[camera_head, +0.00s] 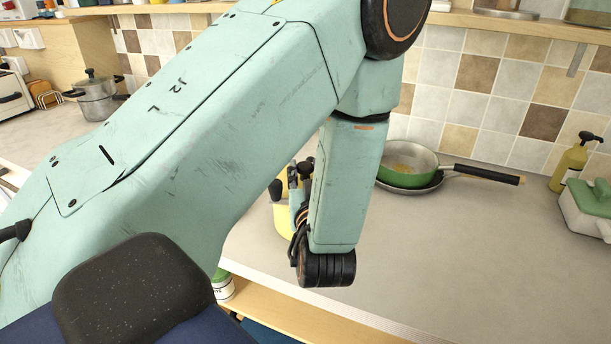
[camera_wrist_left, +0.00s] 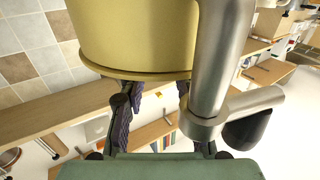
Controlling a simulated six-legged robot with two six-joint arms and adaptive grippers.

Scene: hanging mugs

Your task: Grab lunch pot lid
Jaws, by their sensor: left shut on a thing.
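The yellow lunch pot (camera_head: 281,222) stands near the counter's front edge in the head view, mostly hidden behind my left forearm. In the left wrist view, a large yellow rounded piece with a rim, the lunch pot lid as far as I can tell (camera_wrist_left: 135,45), fills the top. My left gripper (camera_head: 299,178) is at the pot, partly covered by my arm. In the left wrist view its dark fingers (camera_wrist_left: 155,95) are at the rim, shut on the lid. The exact contact is hidden. My right gripper is not in view.
A green pan (camera_head: 408,178) with a dark handle stands behind, to the right. A yellow bottle (camera_head: 571,162) and a green-lidded box (camera_head: 590,205) are at the far right. A steel pot (camera_head: 95,98) is at back left. The counter's front right is clear.

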